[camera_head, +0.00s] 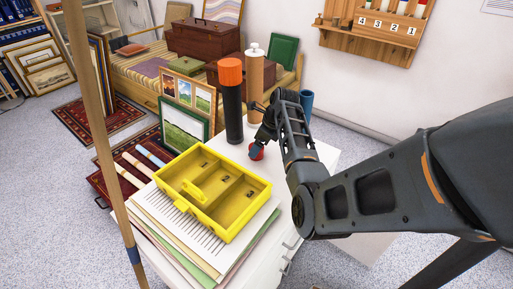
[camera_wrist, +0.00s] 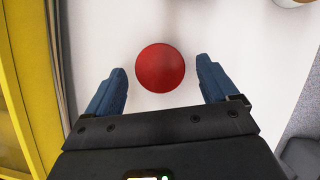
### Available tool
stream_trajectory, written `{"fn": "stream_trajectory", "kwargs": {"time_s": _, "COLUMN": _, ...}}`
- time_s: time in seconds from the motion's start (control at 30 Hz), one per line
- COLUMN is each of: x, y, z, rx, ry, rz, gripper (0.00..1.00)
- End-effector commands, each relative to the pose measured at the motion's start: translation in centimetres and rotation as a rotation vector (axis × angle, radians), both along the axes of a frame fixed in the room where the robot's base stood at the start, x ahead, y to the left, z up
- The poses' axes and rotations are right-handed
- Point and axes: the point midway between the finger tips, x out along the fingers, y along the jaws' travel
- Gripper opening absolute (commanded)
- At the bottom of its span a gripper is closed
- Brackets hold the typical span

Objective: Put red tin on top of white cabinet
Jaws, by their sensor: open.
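The red tin (camera_wrist: 160,68) shows as a round red top in the wrist view, against a white surface. It also shows in the head view (camera_head: 257,153), partly hidden by my gripper. The tin stands on the top of the white cabinet (camera_head: 322,152), beyond the yellow tray. My gripper (camera_head: 257,146) is open over the tin. In the wrist view its two blue fingers lie left and right of the tin, with a visible gap on each side. The height of the fingertips against the tin is hard to tell.
A yellow divided tray (camera_head: 217,205) sits on papers (camera_head: 165,215) at the cabinet's near end. A black tube with an orange cap (camera_head: 232,105) and a tan tube (camera_head: 254,80) stand behind the gripper. A blue cup (camera_head: 306,103) stands at the back. A wooden pole (camera_head: 100,130) rises at left.

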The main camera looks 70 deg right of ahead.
Motion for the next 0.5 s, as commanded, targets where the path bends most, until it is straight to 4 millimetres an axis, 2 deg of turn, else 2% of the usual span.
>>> {"fn": "stream_trajectory", "kwargs": {"time_s": 0.03, "x": -0.4, "y": -0.1, "z": 1.3, "rx": -0.003, "ry": -0.002, "rz": -0.001, "gripper": 0.87}}
{"fn": "stream_trajectory", "kwargs": {"time_s": 0.2, "x": -1.7, "y": -0.1, "z": 4.5, "rx": -0.003, "ry": -0.002, "rz": -0.001, "gripper": 0.87}}
{"fn": "stream_trajectory", "kwargs": {"time_s": 0.4, "x": -2.9, "y": -0.2, "z": 7.2, "rx": -0.002, "ry": -0.002, "rz": -0.001, "gripper": 0.87}}
{"fn": "stream_trajectory", "kwargs": {"time_s": 0.5, "x": -3.2, "y": -0.1, "z": 7.9, "rx": -0.001, "ry": -0.001, "rz": 0.000, "gripper": 0.87}}
